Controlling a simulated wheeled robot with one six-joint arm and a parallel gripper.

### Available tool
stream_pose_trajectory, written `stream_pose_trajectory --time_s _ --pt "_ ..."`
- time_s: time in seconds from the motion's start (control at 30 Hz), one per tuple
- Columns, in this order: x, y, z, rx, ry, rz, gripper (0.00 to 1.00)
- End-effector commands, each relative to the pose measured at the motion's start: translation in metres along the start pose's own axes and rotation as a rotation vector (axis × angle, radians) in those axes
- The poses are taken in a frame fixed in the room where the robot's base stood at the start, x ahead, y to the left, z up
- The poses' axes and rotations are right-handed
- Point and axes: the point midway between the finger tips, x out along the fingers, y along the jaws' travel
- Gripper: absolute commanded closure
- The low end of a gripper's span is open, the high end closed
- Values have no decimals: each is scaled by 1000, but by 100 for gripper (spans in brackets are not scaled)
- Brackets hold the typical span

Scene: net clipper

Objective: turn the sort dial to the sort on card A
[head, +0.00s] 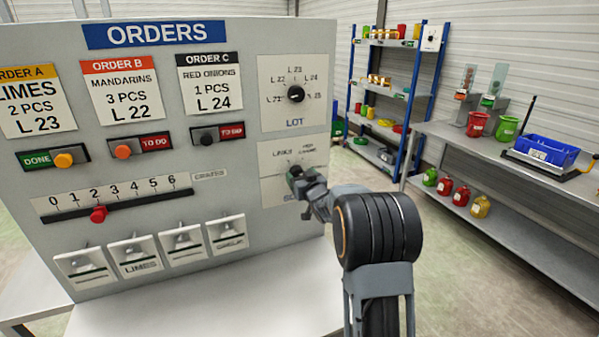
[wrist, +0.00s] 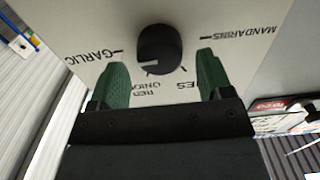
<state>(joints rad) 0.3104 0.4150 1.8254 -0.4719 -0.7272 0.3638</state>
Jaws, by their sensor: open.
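Card A (head: 35,98) at the far left of the orders panel reads LIMES, 2 PCS, L 23. The sort dial's plate (head: 290,152) is at the panel's lower right, mostly covered by my gripper (head: 297,176). In the wrist view the dial's black knob (wrist: 158,48) shows upside down among the labels GARLIC, RED ONIONS, MANDARINS and one ending in ES. A pale mark shows at the knob's lower left, near RED ONIONS; its exact setting is unclear. My gripper (wrist: 163,70) is open, its green fingers either side of the knob with gaps visible.
The lot dial (head: 296,94) sits just above. A slider (head: 98,214) and several flip tags (head: 134,257) are at the panel's left and bottom. A bench with a blue crate (head: 541,151) and a shelf rack (head: 392,85) stand to the right, beyond open floor.

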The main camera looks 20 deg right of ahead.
Motion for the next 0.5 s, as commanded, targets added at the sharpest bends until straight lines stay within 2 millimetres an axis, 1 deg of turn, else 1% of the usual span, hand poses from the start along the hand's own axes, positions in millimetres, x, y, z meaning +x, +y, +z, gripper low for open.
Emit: stream_pose_trajectory --time_s 0.1,0.2,0.5 --pt "9 0 0 1 -1 0 27" --pt "13 0 0 1 -1 0 27" --pt "14 0 0 1 -1 0 27"
